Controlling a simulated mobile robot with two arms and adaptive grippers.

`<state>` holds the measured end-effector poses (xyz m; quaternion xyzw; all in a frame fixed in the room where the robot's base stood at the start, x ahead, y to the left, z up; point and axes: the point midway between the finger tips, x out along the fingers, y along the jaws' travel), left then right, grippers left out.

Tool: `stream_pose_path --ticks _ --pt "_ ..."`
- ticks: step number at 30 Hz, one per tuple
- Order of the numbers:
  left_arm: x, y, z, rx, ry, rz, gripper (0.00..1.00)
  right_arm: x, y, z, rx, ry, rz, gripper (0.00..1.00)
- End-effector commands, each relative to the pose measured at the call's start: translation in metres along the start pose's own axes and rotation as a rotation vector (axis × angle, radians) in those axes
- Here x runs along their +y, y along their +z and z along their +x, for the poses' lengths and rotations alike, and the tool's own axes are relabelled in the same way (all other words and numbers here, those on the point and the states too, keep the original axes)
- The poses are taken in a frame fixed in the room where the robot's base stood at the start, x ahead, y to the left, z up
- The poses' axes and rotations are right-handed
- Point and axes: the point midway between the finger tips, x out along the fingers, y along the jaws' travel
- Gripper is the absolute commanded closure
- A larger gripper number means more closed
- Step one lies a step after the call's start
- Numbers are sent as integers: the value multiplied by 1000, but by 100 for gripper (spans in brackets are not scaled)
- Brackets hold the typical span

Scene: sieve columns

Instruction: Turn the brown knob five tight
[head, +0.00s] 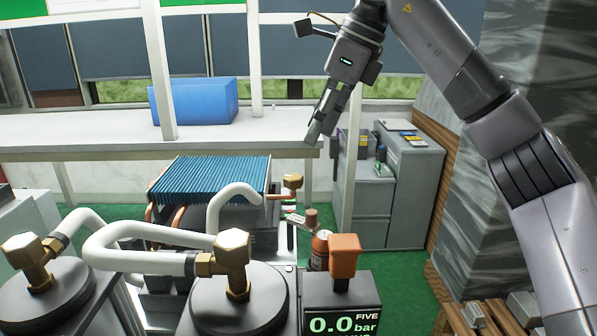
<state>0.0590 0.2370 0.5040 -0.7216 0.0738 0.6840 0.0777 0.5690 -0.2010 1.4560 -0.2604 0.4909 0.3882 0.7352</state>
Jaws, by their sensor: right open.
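A display box marked FIVE (341,309) stands at the bottom, right of centre, and reads 0.0 bar. An orange-brown knob (345,252) with a squarish head sits upright on top of it. My right gripper (316,135) hangs above and beyond the knob in the picture, pointing down, in front of the white bench edge. It is open, empty and well apart from the knob. My left gripper is out of view.
Brass fittings (233,250) with white hoses (150,233) cap the round columns on the left. A blue-finned block (213,176), a small brass knob (293,182) and an orange-red bottle (319,250) stand behind. Grey cabinets (405,185) stand at the back right.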

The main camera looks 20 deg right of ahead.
Motion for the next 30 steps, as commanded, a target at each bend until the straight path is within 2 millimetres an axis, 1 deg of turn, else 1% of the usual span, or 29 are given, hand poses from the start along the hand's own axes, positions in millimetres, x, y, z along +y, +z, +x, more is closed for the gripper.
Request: stream_pose_path --ticks 1,4,9,10,12,15,21,26,27,30 --pt "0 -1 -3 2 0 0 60 0 -1 11 3 2 0 52" --pt "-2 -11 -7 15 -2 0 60 0 0 32 3 2 1 52" --pt "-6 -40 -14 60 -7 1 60 0 0 65 2 2 1 52" --pt "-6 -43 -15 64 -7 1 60 1 0 69 1 2 1 52" --pt "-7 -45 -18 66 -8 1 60 0 0 79 2 2 2 52" --pt "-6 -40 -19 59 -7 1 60 0 0 89 1 1 1 52" --pt "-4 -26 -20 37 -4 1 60 0 0 96 -2 0 1 52" --pt "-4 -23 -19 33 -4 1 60 0 0 96 -1 0 1 52" --pt "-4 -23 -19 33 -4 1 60 0 0 96 -1 0 1 53" --pt "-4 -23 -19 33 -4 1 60 0 0 96 -1 0 1 60"
